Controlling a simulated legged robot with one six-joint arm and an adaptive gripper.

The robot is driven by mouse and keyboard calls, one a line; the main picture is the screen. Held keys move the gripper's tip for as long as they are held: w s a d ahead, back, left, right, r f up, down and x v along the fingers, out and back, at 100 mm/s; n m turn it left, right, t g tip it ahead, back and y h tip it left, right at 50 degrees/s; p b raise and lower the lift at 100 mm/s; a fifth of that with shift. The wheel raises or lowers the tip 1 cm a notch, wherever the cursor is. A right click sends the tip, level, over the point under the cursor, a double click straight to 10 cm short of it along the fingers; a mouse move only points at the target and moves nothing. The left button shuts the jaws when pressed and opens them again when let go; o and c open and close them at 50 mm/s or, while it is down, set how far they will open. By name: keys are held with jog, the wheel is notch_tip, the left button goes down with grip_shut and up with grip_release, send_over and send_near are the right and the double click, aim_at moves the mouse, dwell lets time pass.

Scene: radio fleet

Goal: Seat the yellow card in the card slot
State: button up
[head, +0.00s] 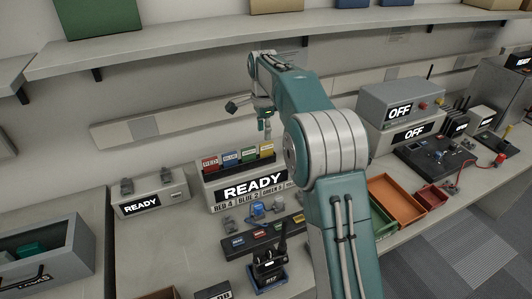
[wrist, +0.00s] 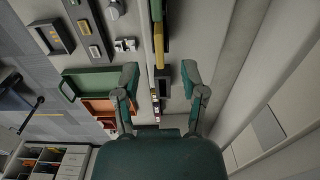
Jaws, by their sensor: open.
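The yellow card (head: 266,150) stands upright at the right end of a row of coloured cards on top of the grey READY unit (head: 216,184). In the wrist view a yellow strip (wrist: 158,45), apparently this card, lies just beyond my fingertips. My gripper (wrist: 160,75) is open, with its two fingers wide apart and nothing held between them. In the head view it hangs above the card row, close over the yellow card. I cannot tell which opening is the card slot; my arm hides the right part of the READY unit.
Red (head: 210,163), blue (head: 230,158) and green (head: 249,153) cards stand beside the yellow one. A dark strip with coloured labels (head: 237,242) and a black radio (head: 268,265) lie in front. An orange tray (head: 398,201) is right of my arm. A shelf (head: 200,45) runs above.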

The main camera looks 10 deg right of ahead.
aim_at(266, 143)
jog(key=f, duration=0.6)
jog(key=shift+w+d, duration=0.1)
jog(key=shift+d, duration=0.25)
grip_shut()
